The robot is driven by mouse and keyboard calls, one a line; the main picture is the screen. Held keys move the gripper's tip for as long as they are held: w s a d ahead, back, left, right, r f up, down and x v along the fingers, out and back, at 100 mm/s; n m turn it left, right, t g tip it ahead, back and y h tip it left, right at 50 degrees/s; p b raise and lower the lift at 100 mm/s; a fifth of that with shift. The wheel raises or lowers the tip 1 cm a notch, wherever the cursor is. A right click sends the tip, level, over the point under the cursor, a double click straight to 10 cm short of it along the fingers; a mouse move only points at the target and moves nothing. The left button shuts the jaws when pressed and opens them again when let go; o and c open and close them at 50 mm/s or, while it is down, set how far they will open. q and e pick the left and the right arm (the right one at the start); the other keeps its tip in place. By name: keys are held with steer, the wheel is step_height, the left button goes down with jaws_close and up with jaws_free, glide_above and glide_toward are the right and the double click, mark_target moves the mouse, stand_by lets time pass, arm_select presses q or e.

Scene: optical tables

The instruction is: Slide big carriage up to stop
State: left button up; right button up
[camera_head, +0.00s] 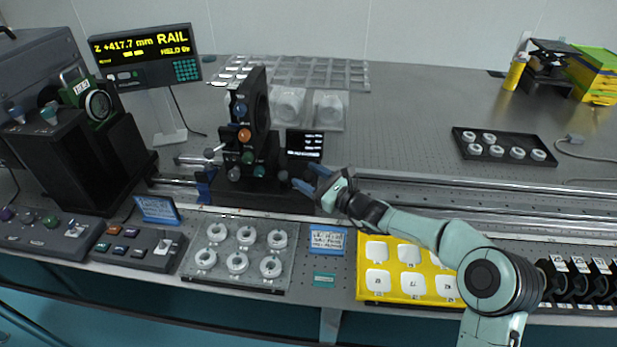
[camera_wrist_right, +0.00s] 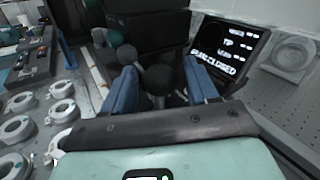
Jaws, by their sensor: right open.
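The big carriage (camera_head: 262,198) is a black block on the rail, bearing an upright black plate (camera_head: 260,100) with coloured knobs and a small screen (camera_head: 304,144). My right gripper (camera_head: 308,178) is at the carriage's right end, its blue fingers apart and pointing left. In the right wrist view, a dark round-headed knob (camera_wrist_right: 159,78) shows between the two open fingers (camera_wrist_right: 162,92); I cannot tell whether they touch it. A blue piece (camera_head: 205,187) sits on the rail just left of the carriage, possibly the stop. My left gripper is out of view.
The rail (camera_head: 450,190) runs right behind my right forearm. In front lie a tray of white rings (camera_head: 190,262), a yellow tray (camera_head: 400,296) and blue signs. A display (camera_head: 146,55) reads Z +417.7 mm, RAIL. Black instruments (camera_head: 50,165) stand at left.

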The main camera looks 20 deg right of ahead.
steer(key=shift+w+a, duration=0.1)
steer(key=shift+w, duration=0.1)
jaws_close()
steer(key=shift+w+a+b, duration=0.3)
steer(key=shift+a+b, duration=0.1)
steer(key=shift+a, duration=0.2)
jaws_free()
steer(key=v, duration=1.3)
steer(key=shift+s+p, duration=0.2)
steer(key=shift+p, duration=0.25)
